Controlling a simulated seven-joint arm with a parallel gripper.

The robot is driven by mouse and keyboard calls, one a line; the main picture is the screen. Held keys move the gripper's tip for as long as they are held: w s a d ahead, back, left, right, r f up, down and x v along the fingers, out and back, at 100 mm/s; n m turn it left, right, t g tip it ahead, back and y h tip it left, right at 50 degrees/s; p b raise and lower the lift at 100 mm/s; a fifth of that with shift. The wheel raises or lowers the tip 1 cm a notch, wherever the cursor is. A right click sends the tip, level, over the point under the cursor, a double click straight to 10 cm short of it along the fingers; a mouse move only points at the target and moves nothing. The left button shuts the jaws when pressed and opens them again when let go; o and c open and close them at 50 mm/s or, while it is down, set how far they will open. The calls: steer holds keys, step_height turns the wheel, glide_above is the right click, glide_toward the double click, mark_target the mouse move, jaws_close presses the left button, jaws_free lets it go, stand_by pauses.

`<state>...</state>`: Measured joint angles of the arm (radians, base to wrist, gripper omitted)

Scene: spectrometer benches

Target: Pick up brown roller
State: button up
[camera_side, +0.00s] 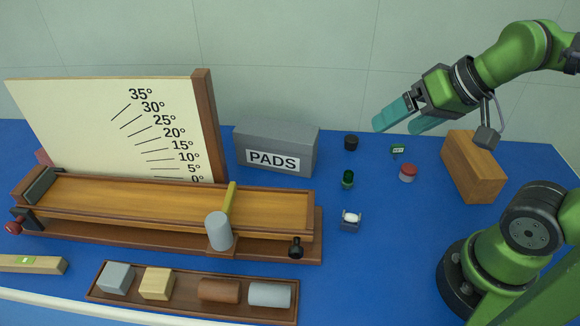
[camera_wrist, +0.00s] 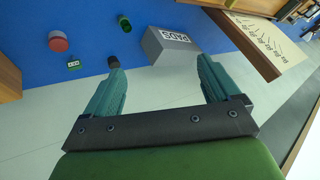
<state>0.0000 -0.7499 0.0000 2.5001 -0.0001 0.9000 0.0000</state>
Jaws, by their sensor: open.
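The brown roller (camera_side: 219,291) lies on its side in a long wooden tray (camera_side: 194,309) at the front of the table in the side view. A wooden block stands to its left and a light grey roller to its right. My gripper (camera_side: 398,126) is high at the upper right, far from the roller. Its teal fingers are apart with nothing between them. In the wrist view my gripper (camera_wrist: 160,78) spans the lower part of the picture, and the brown roller does not show there.
A wooden ramp (camera_side: 170,203) with a grey cylinder (camera_side: 219,232) and an angle board (camera_side: 110,130) stands behind the tray. A grey PADS box (camera_side: 276,150), small jars and a wood block (camera_side: 473,166) sit further back. The blue table right of the tray is clear.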

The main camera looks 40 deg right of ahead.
steer(key=n+g+h, duration=0.2)
steer(key=n+g, duration=0.5)
steer(key=n, duration=2.4)
glide_above(218, 286)
step_height(218, 286, down, 6)
steer(key=f, duration=0.7)
steer(key=w+f, duration=0.1)
steer(key=f, duration=0.2)
steer(key=shift+d+f, duration=0.25)
steer(key=shift+f, duration=0.15)
steer(key=shift+s+a+f, duration=0.1)
steer(key=shift+s+f, duration=0.05)
steer(key=shift+f, duration=0.75)
steer(key=shift+s+a+f, duration=0.1)
steer(key=shift+s+f, duration=0.1)
steer(key=shift+f, duration=0.7)
steer(key=shift+s+f, duration=0.15)
steer(key=shift+f, duration=0.75)
